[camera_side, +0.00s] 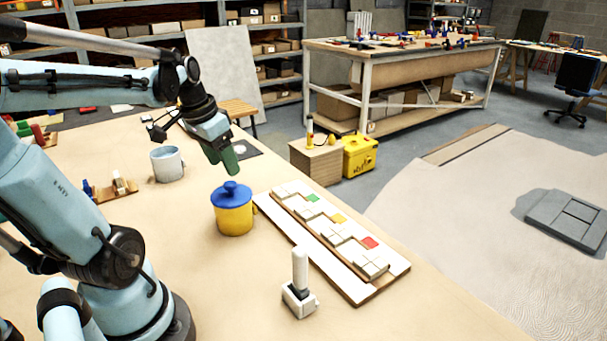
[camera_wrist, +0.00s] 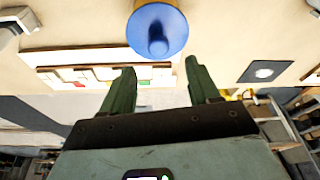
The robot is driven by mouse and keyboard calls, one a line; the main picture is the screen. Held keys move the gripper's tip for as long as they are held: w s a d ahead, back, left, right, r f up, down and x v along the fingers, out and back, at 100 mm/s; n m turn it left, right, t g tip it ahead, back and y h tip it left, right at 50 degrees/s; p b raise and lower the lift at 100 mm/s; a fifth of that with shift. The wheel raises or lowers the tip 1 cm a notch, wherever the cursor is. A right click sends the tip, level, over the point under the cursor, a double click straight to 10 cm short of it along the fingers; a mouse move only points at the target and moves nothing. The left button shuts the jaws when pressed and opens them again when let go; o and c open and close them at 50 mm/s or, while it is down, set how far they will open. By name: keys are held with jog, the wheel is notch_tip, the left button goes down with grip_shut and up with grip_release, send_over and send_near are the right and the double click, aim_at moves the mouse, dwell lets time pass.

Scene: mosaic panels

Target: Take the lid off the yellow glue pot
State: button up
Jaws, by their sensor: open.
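The yellow glue pot (camera_side: 234,219) stands upright on the table, left of the mosaic panel. Its blue lid (camera_side: 231,193) with a round knob sits on top. In the wrist view the blue lid (camera_wrist: 157,30) is at the top centre, beyond my fingertips, with a little yellow of the pot at its upper edge. My gripper (camera_side: 231,170) is above and just behind the pot in the side view, apart from the lid. In the wrist view my gripper (camera_wrist: 159,80) shows two green fingers spread apart with nothing between them.
A mosaic panel (camera_side: 268,207) with white, green, yellow and red tiles lies right of the pot. A grey-white mug (camera_side: 168,165) stands behind left. A white-handled tool (camera_side: 299,285) stands in front. The table between pot and tool is clear.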

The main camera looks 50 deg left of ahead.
aim_at(230, 183)
jog(key=shift+s+x, duration=0.2)
jog(key=shift+x, duration=0.75)
jog(key=shift+s+x, duration=0.15)
jog(key=shift+x, duration=1.65)
jog(key=shift+d, duration=0.15)
jog(key=c, duration=1.1)
